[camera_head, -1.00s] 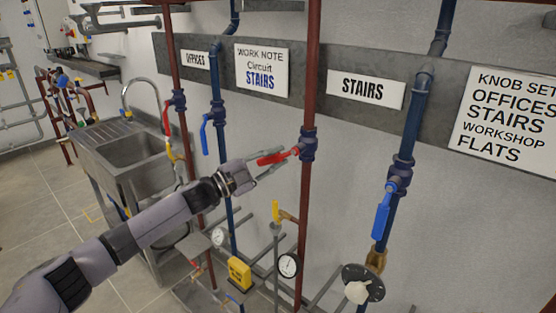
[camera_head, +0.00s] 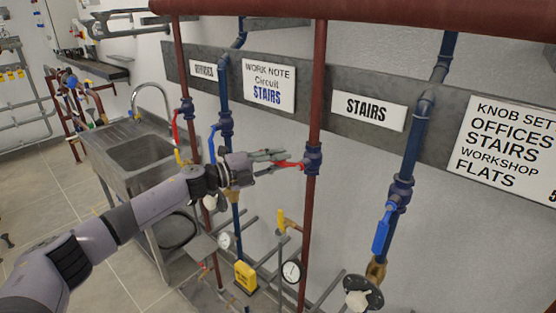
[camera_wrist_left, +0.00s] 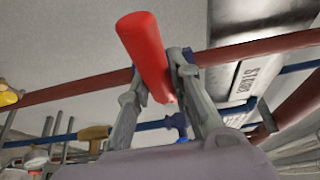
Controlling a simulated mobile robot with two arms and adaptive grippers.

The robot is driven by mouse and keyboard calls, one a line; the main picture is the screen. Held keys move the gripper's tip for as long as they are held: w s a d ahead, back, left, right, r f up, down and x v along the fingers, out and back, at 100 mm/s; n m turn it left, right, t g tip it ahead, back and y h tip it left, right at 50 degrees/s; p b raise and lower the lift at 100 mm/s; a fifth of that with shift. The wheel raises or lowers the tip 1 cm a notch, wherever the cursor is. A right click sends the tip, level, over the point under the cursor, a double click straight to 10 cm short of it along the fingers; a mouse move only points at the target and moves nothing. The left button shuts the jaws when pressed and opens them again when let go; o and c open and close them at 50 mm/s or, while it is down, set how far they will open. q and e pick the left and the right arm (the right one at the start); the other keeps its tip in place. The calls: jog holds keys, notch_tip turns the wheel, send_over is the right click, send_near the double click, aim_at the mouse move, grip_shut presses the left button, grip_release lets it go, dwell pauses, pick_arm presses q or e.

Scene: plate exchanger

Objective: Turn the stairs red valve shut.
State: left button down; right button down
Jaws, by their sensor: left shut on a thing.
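The stairs red valve (camera_head: 313,158) sits on the vertical red pipe left of the STAIRS sign (camera_head: 368,108). Its red lever (camera_head: 292,165) points left, across the pipe and roughly level. My left gripper (camera_head: 275,160) reaches in from the left, its fingers at the lever. In the left wrist view the red lever (camera_wrist_left: 145,45) passes between the two fingers (camera_wrist_left: 160,75), and the gripper is shut on it. The right gripper is not in view.
A blue valve lever (camera_head: 382,230) hangs on the blue pipe to the right. Another red lever (camera_head: 175,127) and a blue lever (camera_head: 212,140) are at left. A yellow-handled valve (camera_head: 287,220) and gauge (camera_head: 292,270) are below. A thick red pipe (camera_head: 360,15) crosses the top.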

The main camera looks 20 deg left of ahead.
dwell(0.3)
pick_arm(q)
jog(key=c, duration=1.4)
grip_release()
jog(key=v, duration=1.2)
